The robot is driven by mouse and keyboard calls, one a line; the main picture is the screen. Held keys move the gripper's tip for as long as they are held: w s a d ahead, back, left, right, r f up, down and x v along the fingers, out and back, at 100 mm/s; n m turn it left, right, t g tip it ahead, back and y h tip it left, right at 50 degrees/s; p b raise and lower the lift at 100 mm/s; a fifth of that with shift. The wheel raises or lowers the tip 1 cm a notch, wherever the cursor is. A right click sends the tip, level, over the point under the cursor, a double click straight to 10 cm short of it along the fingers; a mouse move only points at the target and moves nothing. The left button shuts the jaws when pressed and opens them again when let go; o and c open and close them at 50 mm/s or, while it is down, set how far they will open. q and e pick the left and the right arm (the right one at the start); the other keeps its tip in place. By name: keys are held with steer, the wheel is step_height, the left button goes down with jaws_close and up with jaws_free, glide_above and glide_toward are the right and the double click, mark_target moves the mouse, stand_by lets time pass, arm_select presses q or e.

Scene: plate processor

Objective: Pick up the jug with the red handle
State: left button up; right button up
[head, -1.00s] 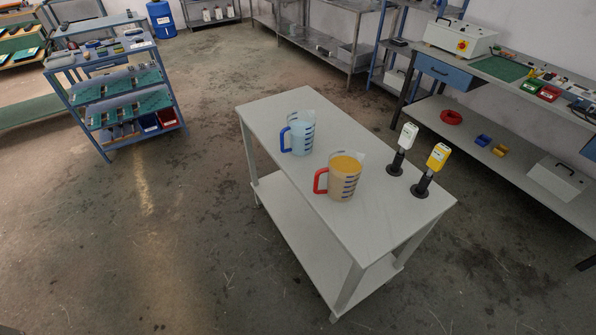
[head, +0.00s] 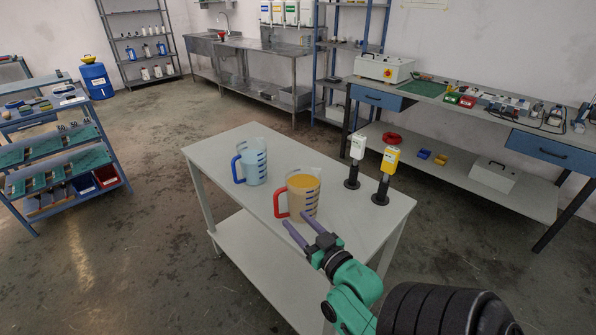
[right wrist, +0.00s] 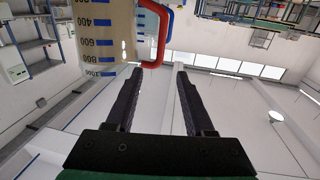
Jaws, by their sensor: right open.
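The jug with the red handle (head: 303,195) stands upright on the near part of the small grey table (head: 366,218). It is clear with blue marks and holds an orange-yellow content. Its red handle (head: 279,204) points left in the head view. My right gripper (head: 293,227) is open and empty, close in front of the jug near the handle's lower end. In the right wrist view the red handle (right wrist: 161,40) shows just beyond the open fingers (right wrist: 157,88), not between them. A jug with a blue handle (head: 252,163) stands further back on the table. My left gripper is not in view.
A white-topped device (head: 357,147) and a yellow-topped device (head: 389,160) stand in dark holders right of the jugs. A workbench (head: 450,105) runs along the right wall. A shelf cart (head: 60,155) stands at the left. Open floor surrounds the table.

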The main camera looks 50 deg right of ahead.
mark_target(296, 200)
steer(key=w+d+p, duration=0.2)
steer(key=w+p, duration=0.1)
steer(key=w, duration=1.1)
steer(key=shift+d, duration=0.35)
jaws_close()
stand_by(0.4)
steer(key=shift+r, duration=0.1)
